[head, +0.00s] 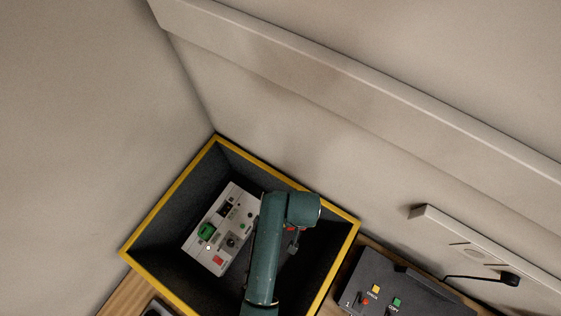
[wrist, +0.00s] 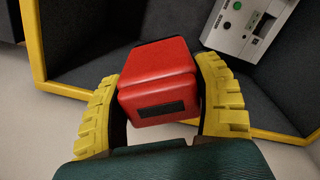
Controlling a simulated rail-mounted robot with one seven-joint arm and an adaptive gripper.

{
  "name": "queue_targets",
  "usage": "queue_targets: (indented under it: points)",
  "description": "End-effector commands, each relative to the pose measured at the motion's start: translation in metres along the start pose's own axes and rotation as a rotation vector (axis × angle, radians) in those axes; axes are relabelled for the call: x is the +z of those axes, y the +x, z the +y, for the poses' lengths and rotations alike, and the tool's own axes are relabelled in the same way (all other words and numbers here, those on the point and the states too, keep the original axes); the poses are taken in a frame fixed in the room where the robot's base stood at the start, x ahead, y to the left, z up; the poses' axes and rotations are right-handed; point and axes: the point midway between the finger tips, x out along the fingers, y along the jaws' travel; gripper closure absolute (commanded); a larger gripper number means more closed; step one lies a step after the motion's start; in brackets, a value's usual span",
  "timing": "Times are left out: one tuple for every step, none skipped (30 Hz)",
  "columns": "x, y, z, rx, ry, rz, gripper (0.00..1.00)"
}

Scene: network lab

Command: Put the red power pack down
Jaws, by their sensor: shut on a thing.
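The red power pack (wrist: 158,88) is a red block with a dark label strip, seen between the yellow ribbed fingers of my gripper (wrist: 160,105) in the wrist view. My gripper is shut on it. In the head view my arm reaches into a dark bin with a yellow rim (head: 168,208), and only a small bit of red (head: 291,229) shows beside the arm's end. The arm hides most of the gripper and pack there. Whether the pack touches the bin floor cannot be told.
A white panel device (head: 222,228) with a green part and buttons lies in the left of the bin; its corner shows in the wrist view (wrist: 240,25). A dark box with coloured buttons (head: 385,290) stands right of the bin. A wall rises behind.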

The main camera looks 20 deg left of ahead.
Motion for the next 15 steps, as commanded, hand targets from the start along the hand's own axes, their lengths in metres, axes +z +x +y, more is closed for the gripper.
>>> queue_targets:
  points:
    - [0.003, 0.038, -0.001, 0.000, -0.023, 0.000, 0.73]
    - [0.005, 0.050, -0.002, 0.000, -0.037, 0.000, 0.73]
    - [0.007, 0.066, -0.002, 0.000, -0.055, 0.000, 0.73]
    - [0.009, 0.077, -0.003, 0.000, -0.068, 0.001, 0.73]
    - [0.011, 0.089, -0.004, 0.000, -0.080, 0.000, 0.73]
    - [0.013, 0.105, -0.004, 0.001, -0.096, 0.001, 0.73]
    - [0.015, 0.116, -0.005, 0.001, -0.106, 0.001, 0.73]
    - [0.017, 0.128, -0.005, 0.001, -0.117, 0.001, 0.73]
    - [0.020, 0.143, -0.006, 0.001, -0.131, 0.001, 0.73]
    - [0.022, 0.155, -0.007, 0.000, -0.140, 0.000, 0.73]
    - [0.024, 0.166, -0.007, 0.000, -0.150, 0.000, 0.73]
    - [0.026, 0.181, -0.008, 0.000, -0.162, 0.000, 0.73]
    - [0.029, 0.193, -0.009, 0.001, -0.170, 0.001, 0.73]
    - [0.030, 0.203, -0.009, 0.001, -0.178, 0.001, 0.73]
    - [0.033, 0.217, -0.010, 0.001, -0.189, 0.001, 0.73]
